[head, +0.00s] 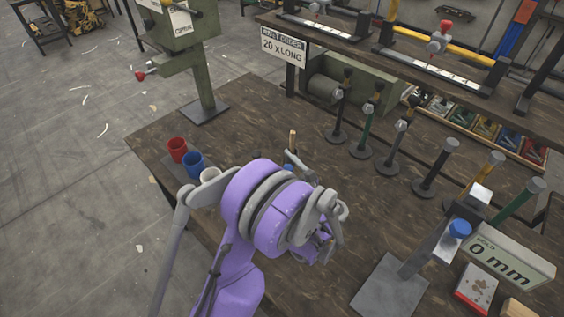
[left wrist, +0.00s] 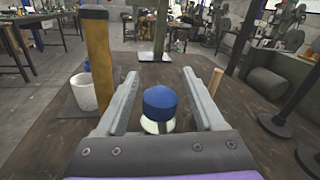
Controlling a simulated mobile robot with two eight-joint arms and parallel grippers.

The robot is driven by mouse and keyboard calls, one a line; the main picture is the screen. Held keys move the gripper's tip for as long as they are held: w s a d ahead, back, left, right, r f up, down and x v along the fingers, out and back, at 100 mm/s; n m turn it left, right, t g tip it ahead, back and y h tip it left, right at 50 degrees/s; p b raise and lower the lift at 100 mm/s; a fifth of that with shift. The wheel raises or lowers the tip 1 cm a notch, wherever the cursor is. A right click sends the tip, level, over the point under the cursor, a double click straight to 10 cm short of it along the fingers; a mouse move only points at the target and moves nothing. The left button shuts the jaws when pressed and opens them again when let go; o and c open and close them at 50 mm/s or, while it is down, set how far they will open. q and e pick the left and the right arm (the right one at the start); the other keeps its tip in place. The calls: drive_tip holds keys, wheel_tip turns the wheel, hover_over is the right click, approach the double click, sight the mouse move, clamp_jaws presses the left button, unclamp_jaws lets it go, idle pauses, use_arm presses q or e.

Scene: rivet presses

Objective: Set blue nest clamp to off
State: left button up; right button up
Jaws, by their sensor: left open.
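My left gripper (left wrist: 160,85) is open, with its two fingers on either side of a blue rounded knob (left wrist: 157,103) on a pale base. I cannot tell whether the fingers touch it. In the head view a bit of blue (head: 288,168) shows beyond my purple wrist, beside one grey finger; the rest is hidden. Another blue knob (head: 459,229) tops a tilted metal arm on a steel plate (head: 388,288) at the right. No label shows which blue knob is the nest clamp, and its setting cannot be read. My right gripper is not in view.
Red (head: 177,149), blue (head: 193,165) and white (head: 209,174) cups stand left of my wrist. A wooden peg (left wrist: 215,82) stands near the right finger. A brown upright handle (left wrist: 97,50) is close on the left. Several black-based posts (head: 362,150) stand at the right.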

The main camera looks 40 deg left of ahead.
use_arm(q)
clamp_jaws()
idle(1.4)
